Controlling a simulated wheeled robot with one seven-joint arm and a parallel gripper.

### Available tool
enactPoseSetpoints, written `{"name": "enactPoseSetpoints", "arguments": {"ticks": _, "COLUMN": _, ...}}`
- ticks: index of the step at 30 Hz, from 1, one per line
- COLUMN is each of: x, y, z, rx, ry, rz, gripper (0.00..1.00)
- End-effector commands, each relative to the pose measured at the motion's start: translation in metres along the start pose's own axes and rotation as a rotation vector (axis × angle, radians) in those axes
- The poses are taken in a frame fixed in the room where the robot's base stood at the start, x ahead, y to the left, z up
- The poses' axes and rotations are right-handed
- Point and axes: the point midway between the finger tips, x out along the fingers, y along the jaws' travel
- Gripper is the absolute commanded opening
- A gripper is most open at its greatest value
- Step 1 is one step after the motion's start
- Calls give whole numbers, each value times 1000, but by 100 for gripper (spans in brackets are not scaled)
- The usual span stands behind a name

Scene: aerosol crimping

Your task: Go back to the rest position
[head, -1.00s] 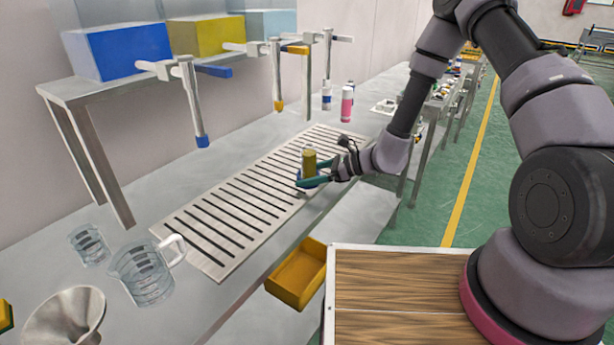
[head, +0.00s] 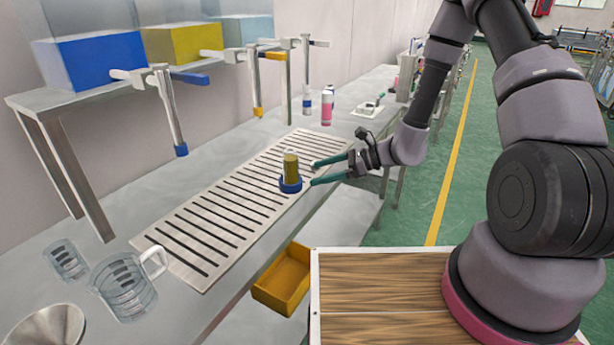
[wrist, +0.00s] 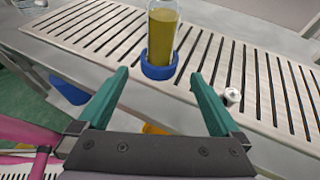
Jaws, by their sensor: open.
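My gripper (head: 312,173) has two green fingers that are spread apart with nothing between them. In the wrist view, the gripper (wrist: 156,95) also shows open and empty. A clear container of yellow-olive liquid (head: 291,168) stands upright in a blue ring holder (head: 290,185) on the slotted grate. The wrist view shows the container (wrist: 162,38) and its blue holder (wrist: 159,67) just beyond the fingertips, apart from them. A small white-and-silver piece (wrist: 232,95) lies on the grate to the right of the right finger.
The slotted grate (head: 205,228) covers the bench middle. A yellow bin (head: 283,282) sits below the bench edge. Spray cans (head: 327,108) stand behind. Dispensers (head: 167,110) hang over the grate's left side.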

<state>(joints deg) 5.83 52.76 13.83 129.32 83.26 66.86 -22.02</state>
Motion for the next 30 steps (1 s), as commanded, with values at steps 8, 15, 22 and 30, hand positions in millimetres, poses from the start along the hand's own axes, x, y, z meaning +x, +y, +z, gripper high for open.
{"name": "enactPoseSetpoints", "arguments": {"ticks": 8, "x": -10, "y": 0, "z": 0, "rx": 1, "ry": 0, "rz": 1, "gripper": 100}}
{"name": "enactPoseSetpoints", "arguments": {"ticks": 15, "x": -11, "y": 0, "z": 2, "rx": -9, "ry": 2, "rz": 4, "gripper": 100}}
{"name": "enactPoseSetpoints", "arguments": {"ticks": 22, "x": -42, "y": 4, "z": 52, "rx": -206, "ry": 49, "rz": 72, "gripper": 100}}
{"name": "enactPoseSetpoints", "arguments": {"ticks": 30, "x": -109, "y": 30, "z": 126, "rx": -580, "ry": 206, "rz": 190, "gripper": 100}}
